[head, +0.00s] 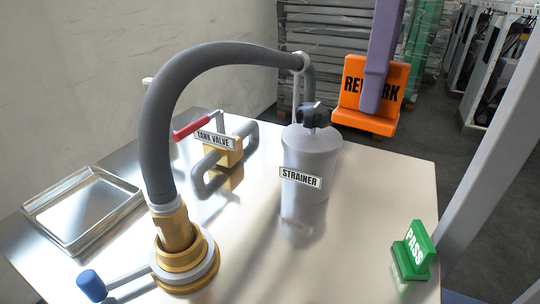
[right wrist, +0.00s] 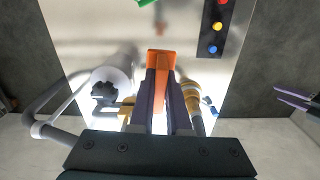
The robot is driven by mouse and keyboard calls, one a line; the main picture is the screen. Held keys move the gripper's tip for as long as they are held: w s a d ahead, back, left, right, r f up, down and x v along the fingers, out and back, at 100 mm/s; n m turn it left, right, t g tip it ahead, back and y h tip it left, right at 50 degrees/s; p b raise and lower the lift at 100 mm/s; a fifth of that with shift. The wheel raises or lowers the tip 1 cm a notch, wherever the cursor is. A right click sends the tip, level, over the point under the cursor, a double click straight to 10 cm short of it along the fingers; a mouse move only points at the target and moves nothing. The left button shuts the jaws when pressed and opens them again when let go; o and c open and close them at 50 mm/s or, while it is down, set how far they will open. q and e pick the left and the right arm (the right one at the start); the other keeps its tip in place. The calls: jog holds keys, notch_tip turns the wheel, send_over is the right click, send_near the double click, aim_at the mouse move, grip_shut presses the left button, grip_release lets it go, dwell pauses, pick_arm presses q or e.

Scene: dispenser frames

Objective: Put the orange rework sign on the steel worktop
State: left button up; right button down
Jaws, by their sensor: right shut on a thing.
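The orange rework sign (head: 348,98) is upright in the head view, its black lettering partly hidden behind a purple finger. My right gripper (head: 376,75) is shut on it. It appears raised behind the strainer, near the worktop's far right edge; the exact height is hard to tell. In the right wrist view the sign (right wrist: 160,60) sits between the fingers of my right gripper (right wrist: 160,88). The steel worktop (head: 375,185) is pale and shiny. Purple fingers of my left gripper (right wrist: 294,99) show small at the right edge of the right wrist view.
The grey strainer (head: 310,158), tank valve (head: 222,152) and hose (head: 155,120) on a brass fitting stand on the worktop. A shallow tray (head: 130,196) lies left. A green pass sign (head: 416,245) stands at the right edge. The middle right is clear.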

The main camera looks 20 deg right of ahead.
jog(key=shift+n, duration=0.5)
jog(key=f+b, duration=0.1)
jog(key=f, duration=1)
jog(key=f+b, duration=0.1)
jog(key=f, duration=0.5)
jog(key=shift+s+d+b, duration=0.2)
jog(key=shift+d+b, duration=0.05)
jog(key=shift+b, duration=0.1)
pick_arm(q)
jog(key=shift+s+f+b, duration=0.15)
jog(key=shift+f+b, duration=0.1)
jog(key=shift+f, duration=0.95)
jog(key=shift+s+f+b, duration=0.1)
jog(key=shift+f+b, duration=0.1)
jog(key=shift+f, duration=0.95)
pick_arm(e)
jog(key=shift+f, duration=2.2)
jog(key=shift+f, duration=0.15)
jog(key=c, duration=0.9)
grip_release()
pick_arm(q)
jog(key=shift+r+p, duration=1.1)
jog(key=shift+r, duration=0.05)
pick_arm(e)
notch_tip(320, 180, up, 12)
jog(key=shift+r, duration=0.2)
